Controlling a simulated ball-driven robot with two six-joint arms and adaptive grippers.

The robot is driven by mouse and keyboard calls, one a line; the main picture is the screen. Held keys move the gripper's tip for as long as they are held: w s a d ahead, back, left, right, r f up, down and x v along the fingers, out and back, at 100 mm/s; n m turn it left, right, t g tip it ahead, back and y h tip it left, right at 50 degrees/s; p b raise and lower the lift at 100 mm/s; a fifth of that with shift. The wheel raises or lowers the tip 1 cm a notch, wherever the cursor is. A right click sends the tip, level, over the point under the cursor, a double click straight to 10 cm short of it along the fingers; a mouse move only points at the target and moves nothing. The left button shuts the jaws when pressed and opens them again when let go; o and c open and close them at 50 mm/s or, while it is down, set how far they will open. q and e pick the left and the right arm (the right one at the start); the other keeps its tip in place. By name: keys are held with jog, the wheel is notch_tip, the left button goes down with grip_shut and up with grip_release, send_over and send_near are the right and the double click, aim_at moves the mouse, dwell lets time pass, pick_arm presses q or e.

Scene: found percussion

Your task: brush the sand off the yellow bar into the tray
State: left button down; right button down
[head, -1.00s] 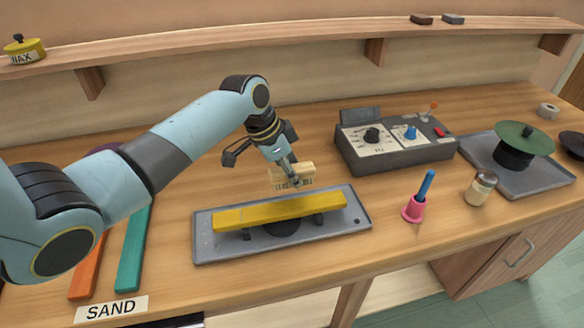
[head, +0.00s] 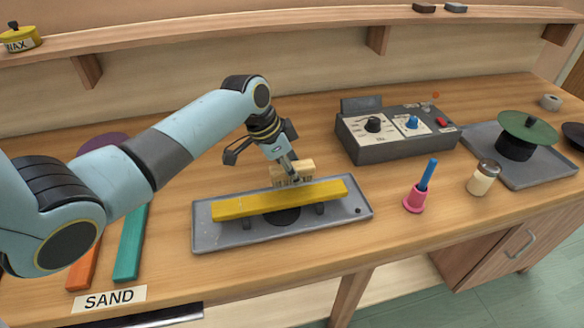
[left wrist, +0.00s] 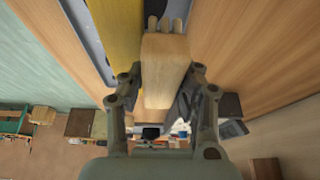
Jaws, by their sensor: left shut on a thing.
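The yellow bar (head: 280,198) lies lengthwise over the grey tray (head: 345,228), raised on small dark supports. It also shows in the left wrist view (left wrist: 117,30). My left gripper (head: 292,178) is shut on a pale wooden brush (head: 304,168). The brush is behind the bar's far edge, right of its middle, with bristles pointing down. In the left wrist view the brush block (left wrist: 165,65) sits between the fingers, beside the bar. Whether bristles touch the bar I cannot tell. Sand on the bar is too small to make out. My right gripper is not in view.
A grey control box (head: 395,135) stands behind and right of the tray. A pink holder (head: 414,198) with a blue stick, a small jar (head: 483,178) and a green disc (head: 526,127) on another tray stand right. Orange and teal (head: 131,245) bars lie left, near a SAND label (head: 110,298).

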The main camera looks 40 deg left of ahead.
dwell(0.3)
pick_arm(q)
jog(key=shift+s+d+r+p, duration=0.15)
jog(key=shift+s+d+p, duration=0.35)
jog(key=shift+d+p, duration=0.2)
jog(key=shift+s+d+p, duration=0.85)
jog(key=shift+d+p, duration=0.05)
jog(key=shift+p, duration=0.05)
jog(key=shift+s+d, duration=0.8)
jog(key=shift+d, duration=0.15)
jog(key=shift+r, duration=2.35)
